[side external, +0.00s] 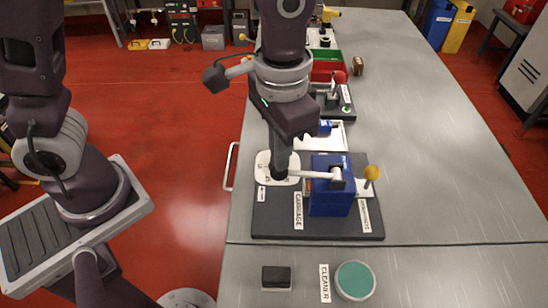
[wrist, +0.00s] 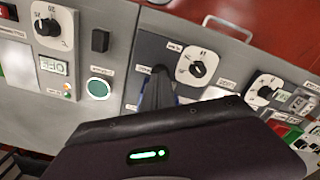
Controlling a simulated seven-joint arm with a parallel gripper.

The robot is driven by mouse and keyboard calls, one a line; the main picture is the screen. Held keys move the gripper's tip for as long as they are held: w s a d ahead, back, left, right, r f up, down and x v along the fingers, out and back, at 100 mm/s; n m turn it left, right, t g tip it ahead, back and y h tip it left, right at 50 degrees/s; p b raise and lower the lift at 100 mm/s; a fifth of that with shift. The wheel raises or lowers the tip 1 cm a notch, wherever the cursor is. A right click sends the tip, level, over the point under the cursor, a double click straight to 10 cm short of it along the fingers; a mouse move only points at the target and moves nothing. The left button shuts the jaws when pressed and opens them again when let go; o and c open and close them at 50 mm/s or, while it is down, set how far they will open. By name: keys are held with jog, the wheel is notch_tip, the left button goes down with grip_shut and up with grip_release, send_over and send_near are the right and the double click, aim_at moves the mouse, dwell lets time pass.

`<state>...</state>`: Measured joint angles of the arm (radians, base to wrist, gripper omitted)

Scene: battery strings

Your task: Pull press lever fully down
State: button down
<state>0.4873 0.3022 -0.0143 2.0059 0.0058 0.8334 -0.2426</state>
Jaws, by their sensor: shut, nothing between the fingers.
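The press (side external: 331,198) is a blue block on a dark board (side external: 272,222) in the side external view. A pale bar, apparently its lever (side external: 313,176), runs roughly level from a hub on the block leftward to my fingers. My gripper (side external: 280,174) points down at the bar's left end, its fingers shut; contact with the bar is unclear, and the bar's end is hidden. A yellow ball (side external: 372,173) stands at the block's right side. In the wrist view my gripper's body covers the lower part, and its fingers (wrist: 160,82) hide most of the press.
A white dial plate (wrist: 210,68) sits on the board close to the fingers. A black block (side external: 276,278) and a green-topped round tin (side external: 355,281) are in front. Another station with a red ball (side external: 338,77) stands behind. The table's right side (side external: 445,150) is clear.

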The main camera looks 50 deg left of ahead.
jog(key=shift+f, duration=1.6)
jog(key=shift+r, duration=0.15)
notch_tip(320, 180, up, 11)
dwell(0.3)
jog(key=s+a+r+n+t, duration=0.2)
jog(key=s+a+t, duration=0.3)
jog(key=s+a, duration=0.6)
jog(key=a+n, duration=0.1)
jog(key=a, duration=0.3)
jog(key=shift+s+r+t, duration=0.25)
jog(key=shift+s+t, duration=0.05)
